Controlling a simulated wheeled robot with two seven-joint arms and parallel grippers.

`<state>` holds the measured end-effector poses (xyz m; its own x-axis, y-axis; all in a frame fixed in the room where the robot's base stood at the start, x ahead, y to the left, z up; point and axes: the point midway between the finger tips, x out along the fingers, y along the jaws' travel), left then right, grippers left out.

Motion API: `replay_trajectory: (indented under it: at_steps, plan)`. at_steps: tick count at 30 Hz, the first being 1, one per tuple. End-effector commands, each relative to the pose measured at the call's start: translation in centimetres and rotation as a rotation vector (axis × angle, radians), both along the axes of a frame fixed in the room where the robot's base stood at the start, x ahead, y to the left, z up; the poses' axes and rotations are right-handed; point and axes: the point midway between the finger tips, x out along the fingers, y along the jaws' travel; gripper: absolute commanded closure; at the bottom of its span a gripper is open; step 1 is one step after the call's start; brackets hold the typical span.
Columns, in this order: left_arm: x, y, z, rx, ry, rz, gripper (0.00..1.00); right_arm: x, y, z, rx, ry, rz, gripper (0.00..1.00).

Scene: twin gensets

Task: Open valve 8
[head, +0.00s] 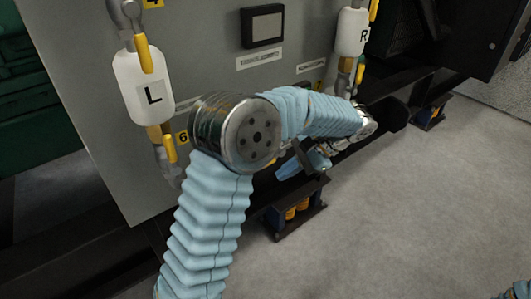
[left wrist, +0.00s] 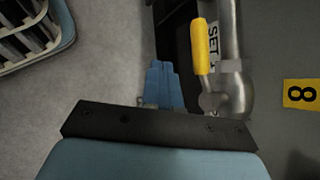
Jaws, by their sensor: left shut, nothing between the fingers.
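Valve 8 has a yellow lever handle (left wrist: 201,46) on a silver pipe fitting, beside a yellow tag marked 8 (left wrist: 300,93) in the left wrist view. The handle lies roughly along the pipe. My left gripper (left wrist: 161,68) is shut and empty; its blue fingers appear just left of the handle, with a gap in the picture. I cannot tell the depth between them. In the head view my left gripper (head: 304,160) is low in front of the cabinet, below a yellow handle (head: 360,73) under the white R canister. My right gripper is out of view.
The white L canister (head: 144,88) hangs on the grey cabinet (head: 205,50), with a yellow handle and tag 6 (head: 183,137) below it. The white R canister (head: 351,32) is further right. A dark base rail runs below; open grey floor (head: 420,210) lies at right.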

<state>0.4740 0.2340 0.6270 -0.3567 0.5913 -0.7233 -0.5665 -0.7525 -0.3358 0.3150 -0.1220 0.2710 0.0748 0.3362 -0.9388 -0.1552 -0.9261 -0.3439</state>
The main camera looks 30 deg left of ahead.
Motion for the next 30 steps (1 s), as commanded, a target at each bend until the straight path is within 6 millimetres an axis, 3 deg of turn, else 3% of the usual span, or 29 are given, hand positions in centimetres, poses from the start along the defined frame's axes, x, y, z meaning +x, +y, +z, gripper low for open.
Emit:
replay_trajectory:
  at_steps: [1,6,9,12,17,30]
  plan:
    - [0.1,0.5,3.6,-0.102,-0.098,0.029,1.00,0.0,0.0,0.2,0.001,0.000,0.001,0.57]
    - [-1.0,1.6,13.4,-0.346,-0.364,0.061,1.00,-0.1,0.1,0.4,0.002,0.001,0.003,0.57]
    - [-2.0,2.0,17.1,-0.419,-0.462,0.061,1.00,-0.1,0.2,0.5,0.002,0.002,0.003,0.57]
    - [-2.6,2.1,18.6,-0.451,-0.506,0.059,1.00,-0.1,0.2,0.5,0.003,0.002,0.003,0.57]
    - [-2.6,2.4,17.4,-0.455,-0.513,0.059,1.00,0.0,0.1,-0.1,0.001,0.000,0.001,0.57]
    - [-1.9,4.0,8.5,-0.454,-0.510,0.060,1.00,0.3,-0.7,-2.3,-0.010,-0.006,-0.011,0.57]
